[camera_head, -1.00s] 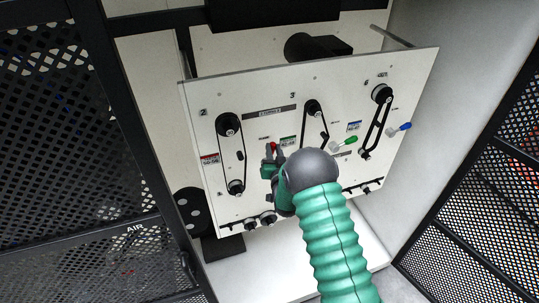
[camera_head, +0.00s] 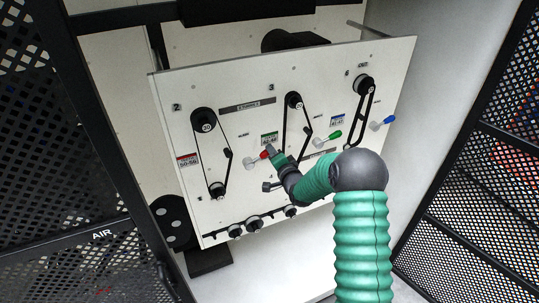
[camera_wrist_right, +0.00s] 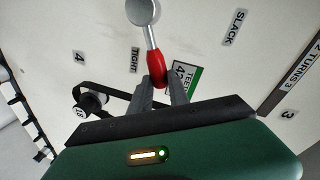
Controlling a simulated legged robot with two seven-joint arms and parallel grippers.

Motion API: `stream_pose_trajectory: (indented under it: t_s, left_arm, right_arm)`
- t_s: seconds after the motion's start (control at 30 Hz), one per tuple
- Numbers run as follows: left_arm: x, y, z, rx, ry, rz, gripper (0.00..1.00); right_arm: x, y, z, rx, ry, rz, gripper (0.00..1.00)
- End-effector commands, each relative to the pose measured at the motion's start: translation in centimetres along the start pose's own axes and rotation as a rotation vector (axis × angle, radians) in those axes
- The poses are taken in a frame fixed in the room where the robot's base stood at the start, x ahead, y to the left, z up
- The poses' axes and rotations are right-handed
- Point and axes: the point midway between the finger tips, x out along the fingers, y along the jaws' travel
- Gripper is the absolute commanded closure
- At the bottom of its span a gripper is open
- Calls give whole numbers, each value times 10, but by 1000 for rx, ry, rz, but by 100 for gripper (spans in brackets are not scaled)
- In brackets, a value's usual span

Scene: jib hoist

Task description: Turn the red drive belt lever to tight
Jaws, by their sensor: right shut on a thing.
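The red drive belt lever (camera_head: 264,155) sits on the white panel (camera_head: 232,175), left of the middle belt. Its grey hub (camera_head: 251,162) is at the left and its red handle points right, slightly up. My right gripper (camera_head: 271,151) is shut on the handle's end. In the right wrist view the red handle (camera_wrist_right: 157,70) runs from the grey hub (camera_wrist_right: 142,12) down between the fingertips (camera_wrist_right: 160,86). The TIGHT label (camera_wrist_right: 135,60) is close to the left of the handle; the SLACK label (camera_wrist_right: 235,27) is farther off to the right. My left gripper is not in view.
A green lever (camera_head: 329,137) and a blue lever (camera_head: 384,122) are farther right on the panel. Black belts run over pulleys, the left one (camera_head: 205,121) and the right one (camera_head: 363,85). Several black knobs (camera_head: 254,222) line the lower edge. Dark mesh doors flank the cabinet.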

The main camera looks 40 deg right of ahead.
Motion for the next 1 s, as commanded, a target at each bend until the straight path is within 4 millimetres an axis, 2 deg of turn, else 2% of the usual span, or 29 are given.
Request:
stream_pose_trajectory:
  t_s: [0.1,0.4,0.9,0.93,1.0]
  left_arm:
    - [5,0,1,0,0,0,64]
    - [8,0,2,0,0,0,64]
    - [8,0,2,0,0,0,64]
    - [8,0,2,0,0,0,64]
    - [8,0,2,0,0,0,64]
  right_arm:
    - [2,9,1,68,-14,2,100]
    - [3,17,1,168,-35,2,100]
    - [4,19,2,188,-39,3,100]
    - [4,19,2,188,-39,3,76]
    - [4,19,2,187,-39,3,67]
